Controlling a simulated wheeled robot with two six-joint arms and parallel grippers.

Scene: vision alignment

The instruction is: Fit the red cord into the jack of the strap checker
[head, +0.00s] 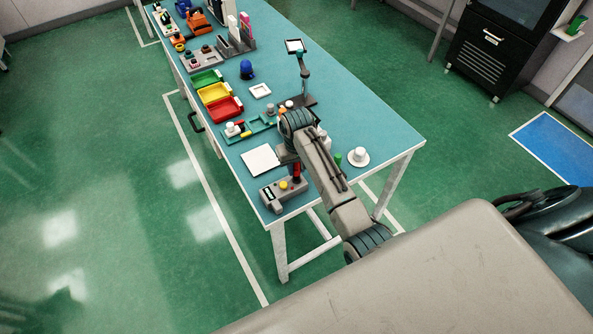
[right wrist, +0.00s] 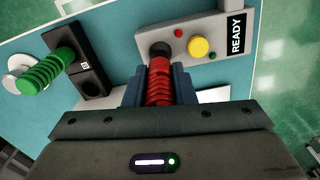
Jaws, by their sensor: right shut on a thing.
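The strap checker (head: 284,190) is a grey box with a yellow button at the near end of the teal table. In the right wrist view the checker (right wrist: 213,30) shows a READY label, the yellow button, small red and green spots and a round black jack (right wrist: 160,48). My right gripper (right wrist: 159,88) is shut on the red coiled cord (right wrist: 159,80). The cord's far end overlaps the jack's lower edge in this view; I cannot tell whether it is in or just in front. In the head view the red cord (head: 297,171) shows beside the checker. My left gripper is not in view.
A green coiled cord (right wrist: 48,72) stands at a black block (right wrist: 92,78) left of the gripper. A white sheet (head: 262,160) lies beside the checker.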

